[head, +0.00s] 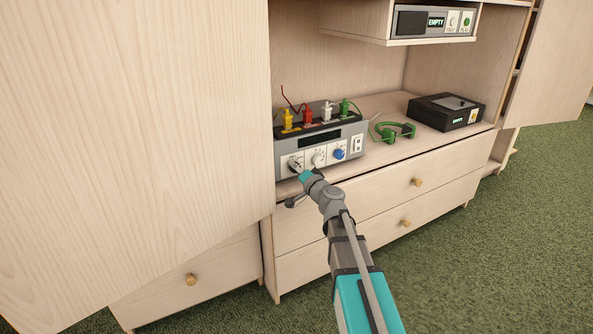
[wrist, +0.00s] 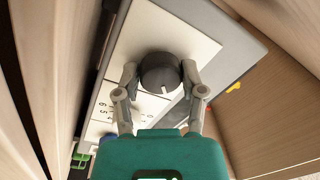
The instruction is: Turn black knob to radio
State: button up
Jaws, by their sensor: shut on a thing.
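The black knob (wrist: 158,70) sits on a white plate at the left end of the front of a grey device (head: 367,146). In the wrist view its white mark points toward the bottom of the picture, slightly right. My gripper (wrist: 160,78) has one finger on each side of the knob and is shut on it. In the head view my gripper (head: 297,170) reaches the device's left end and partly hides the knob. I cannot read a radio label. A white knob (head: 318,159) and a blue knob (head: 339,154) are to the right.
Yellow, red, white and green plugs stand on the device. Green headphones (head: 394,131) and a black box (head: 446,111) lie right of it. A large wooden door (head: 135,140) stands close on the left. Another device (head: 435,22) is on the shelf above.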

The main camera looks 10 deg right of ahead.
jog(key=m, duration=0.4)
jog(key=shift+w+m, duration=0.1)
jog(key=shift+m, duration=0.3)
jog(key=m, duration=0.4)
jog(key=shift+a+h, duration=0.1)
jog(key=shift+h, duration=0.3)
jog(key=shift+m, duration=0.3)
jog(key=o, duration=1.1)
jog(key=shift+n, duration=0.4)
